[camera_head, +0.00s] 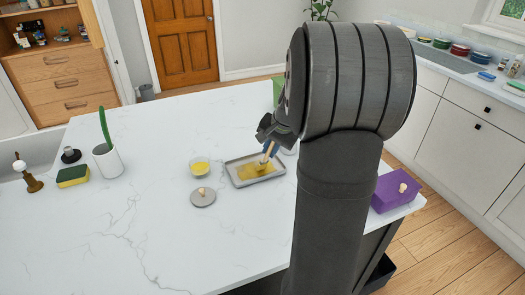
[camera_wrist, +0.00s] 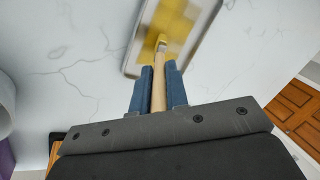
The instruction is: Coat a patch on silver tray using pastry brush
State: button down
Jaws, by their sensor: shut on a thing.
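The silver tray (camera_head: 240,180) lies on the white counter, left of my arm, with a yellow coated area (camera_head: 250,171) on its inner surface. It also shows at the top of the wrist view (camera_wrist: 134,62). My gripper (camera_head: 269,148) is above the tray and its blue fingers (camera_wrist: 158,88) are shut on the wooden handle of the pastry brush (camera_wrist: 158,92). The brush is tilted, with its head (camera_wrist: 161,42) over the yellow area. It appears to touch the tray. The brush also shows in the head view (camera_head: 266,158), partly hidden by my gripper.
A bowl of yellow liquid (camera_head: 200,167) stands left of the tray, with a round grey lid (camera_head: 203,197) in front. A white cup (camera_head: 108,161), sponge (camera_head: 73,176) and brown dispenser (camera_head: 30,178) are far left. A purple box (camera_head: 394,191) sits right of my arm. The front counter is clear.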

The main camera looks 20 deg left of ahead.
jog(key=s+a, duration=0.4)
jog(key=a, duration=0.4)
jog(key=shift+w+d, duration=3.65)
jog(key=shift+w, duration=0.15)
notch_tip(320, 180, up, 8)
jog(key=shift+s+a, duration=0.1)
